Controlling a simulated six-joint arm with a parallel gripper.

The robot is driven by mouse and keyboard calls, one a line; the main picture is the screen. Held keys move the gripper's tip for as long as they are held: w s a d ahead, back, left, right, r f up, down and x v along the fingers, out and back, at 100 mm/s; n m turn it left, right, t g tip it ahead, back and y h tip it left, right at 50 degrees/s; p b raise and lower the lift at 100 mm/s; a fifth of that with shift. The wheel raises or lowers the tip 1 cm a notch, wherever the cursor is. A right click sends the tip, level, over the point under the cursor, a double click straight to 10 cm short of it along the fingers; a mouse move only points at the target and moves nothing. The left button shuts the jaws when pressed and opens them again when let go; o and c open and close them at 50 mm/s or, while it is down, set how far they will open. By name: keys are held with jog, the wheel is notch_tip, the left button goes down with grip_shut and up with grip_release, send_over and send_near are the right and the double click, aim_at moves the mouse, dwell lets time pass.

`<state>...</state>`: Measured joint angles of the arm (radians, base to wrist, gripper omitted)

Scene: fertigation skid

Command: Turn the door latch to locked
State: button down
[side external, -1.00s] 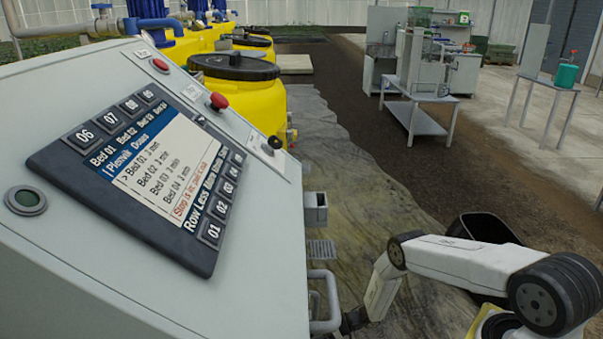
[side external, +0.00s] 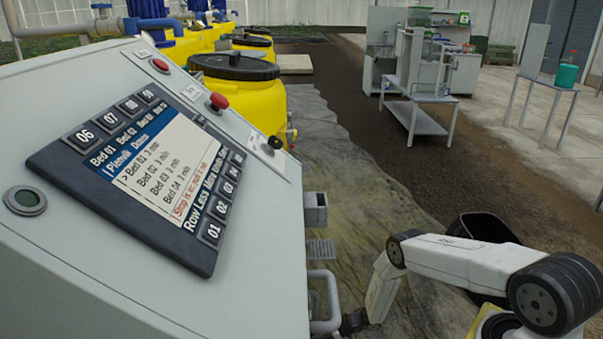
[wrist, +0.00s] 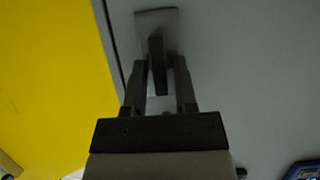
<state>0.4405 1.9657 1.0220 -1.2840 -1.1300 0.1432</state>
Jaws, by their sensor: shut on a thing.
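The door latch (wrist: 156,45) shows in the wrist view as a dark lever on a light square plate, fixed to a grey door (wrist: 245,70). Its lever points down the picture, toward my gripper. My gripper (wrist: 160,70) has one finger on each side of the lever and is shut on it. In the side external view, my gripper (side external: 352,320) is low beside the grey cabinet, near the bottom edge. The latch itself is hidden there by the cabinet.
A yellow surface (wrist: 50,80) lies left of the door edge in the wrist view. The sloped control panel (side external: 140,165) fills the left of the side view. A curved grey handle (side external: 328,300) sticks out near my gripper. Yellow tanks (side external: 250,100) stand behind.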

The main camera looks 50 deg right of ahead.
jog(key=c, duration=0.6)
grip_release()
jog(key=shift+c, duration=0.2)
jog(key=v, duration=0.7)
jog(key=shift+s+d+r, duration=0.2)
jog(key=shift+s, duration=0.05)
